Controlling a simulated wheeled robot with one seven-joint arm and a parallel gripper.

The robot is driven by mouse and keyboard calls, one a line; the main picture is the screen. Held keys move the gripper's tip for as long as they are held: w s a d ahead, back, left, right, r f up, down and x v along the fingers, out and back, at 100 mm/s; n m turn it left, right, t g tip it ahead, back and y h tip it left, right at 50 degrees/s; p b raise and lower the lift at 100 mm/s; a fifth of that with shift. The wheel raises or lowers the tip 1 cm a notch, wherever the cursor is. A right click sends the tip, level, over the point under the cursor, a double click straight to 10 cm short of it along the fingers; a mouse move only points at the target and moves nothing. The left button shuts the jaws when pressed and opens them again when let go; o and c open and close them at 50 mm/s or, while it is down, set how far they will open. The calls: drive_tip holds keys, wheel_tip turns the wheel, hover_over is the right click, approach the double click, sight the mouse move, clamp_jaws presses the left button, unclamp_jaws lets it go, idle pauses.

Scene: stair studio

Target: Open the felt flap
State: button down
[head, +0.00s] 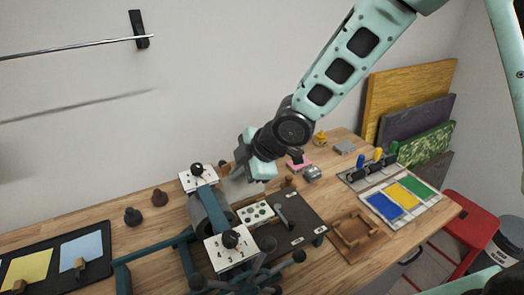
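A press with a dark roller (209,220) and a teal bar stands on the table. White blocks with black knobs sit at its two ends, the far one (198,178) and the near one (231,248). A pale grey piece, perhaps the felt flap (237,186), shows beside the roller below my gripper. I cannot tell its edges or whether it lies flat or is raised. My gripper (248,172) points down over the far side of the press. Its fingers are small and partly hidden, so I cannot tell whether they touch the grey piece.
To the right are a wooden frame (357,236) and a colour tray (399,198). A red stool (474,222) stands right.

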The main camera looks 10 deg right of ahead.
drive_tip(key=w+p+v, duration=0.1)
drive_tip(key=p+v, duration=0.2)
drive_tip(key=v, duration=0.6)
drive_tip(key=s+d+f+m+g+h+b, duration=0.2)
drive_tip(key=s+m, duration=0.4)
drive_tip(key=s, duration=0.6)
drive_tip(key=s+d+f+m+g+h+b, duration=0.2)
drive_tip(key=s+m+b, duration=0.4)
drive_tip(key=s, duration=0.6)
wheel_tip(320, 180, down, 2)
drive_tip(key=shift+d+f+h+b, duration=0.1)
drive_tip(key=shift+d+h+b, duration=0.25)
drive_tip(key=shift+h+b, duration=0.4)
